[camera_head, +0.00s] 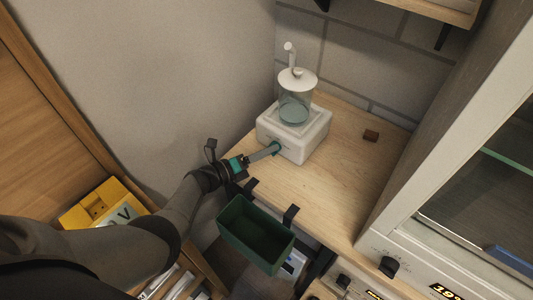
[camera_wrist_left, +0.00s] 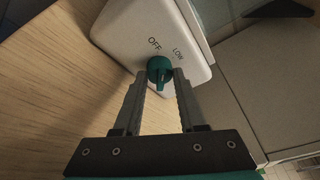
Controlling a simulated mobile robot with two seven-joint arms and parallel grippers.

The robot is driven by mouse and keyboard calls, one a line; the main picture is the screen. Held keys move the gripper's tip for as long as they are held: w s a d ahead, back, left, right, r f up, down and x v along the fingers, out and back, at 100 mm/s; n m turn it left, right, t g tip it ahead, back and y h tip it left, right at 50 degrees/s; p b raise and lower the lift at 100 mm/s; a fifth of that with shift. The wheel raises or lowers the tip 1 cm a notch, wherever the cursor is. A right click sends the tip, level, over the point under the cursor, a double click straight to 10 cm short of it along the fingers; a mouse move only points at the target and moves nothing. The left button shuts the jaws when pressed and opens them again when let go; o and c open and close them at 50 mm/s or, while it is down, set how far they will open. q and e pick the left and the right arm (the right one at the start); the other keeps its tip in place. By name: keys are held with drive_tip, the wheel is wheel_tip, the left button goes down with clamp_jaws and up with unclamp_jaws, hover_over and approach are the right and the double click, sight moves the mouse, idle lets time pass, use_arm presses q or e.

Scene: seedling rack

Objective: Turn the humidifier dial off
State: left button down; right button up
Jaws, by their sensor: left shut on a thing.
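The humidifier (camera_head: 293,130) is a white box with a clear tank and a white spout, standing on the wooden worktop. Its teal dial (camera_wrist_left: 159,65) is on the front face, and the printed words OFF and LOW show above it in the left wrist view. My left gripper (camera_head: 272,150) reaches the front of the box from the left. In the left wrist view its two fingers (camera_wrist_left: 160,80) are on either side of the dial, shut on it. The fingers hide part of the dial, and I cannot tell its exact setting. My right gripper is not in view.
A glass-fronted cabinet (camera_head: 430,225) stands at the right. The worktop (camera_head: 325,195) between is clear. A yellow box (camera_head: 98,203) is at lower left.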

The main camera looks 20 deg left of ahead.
use_arm(q)
drive_tip(key=shift+n, duration=0.3)
idle(0.4)
drive_tip(key=shift+c, duration=2.4)
unclamp_jaws()
drive_tip(key=shift+r+p, duration=0.35)
drive_tip(key=shift+r, duration=0.2)
wheel_tip(320, 180, up, 19)
drive_tip(key=p, duration=1)
drive_tip(key=shift+p, duration=0.4)
drive_tip(key=shift+f, duration=0.1)
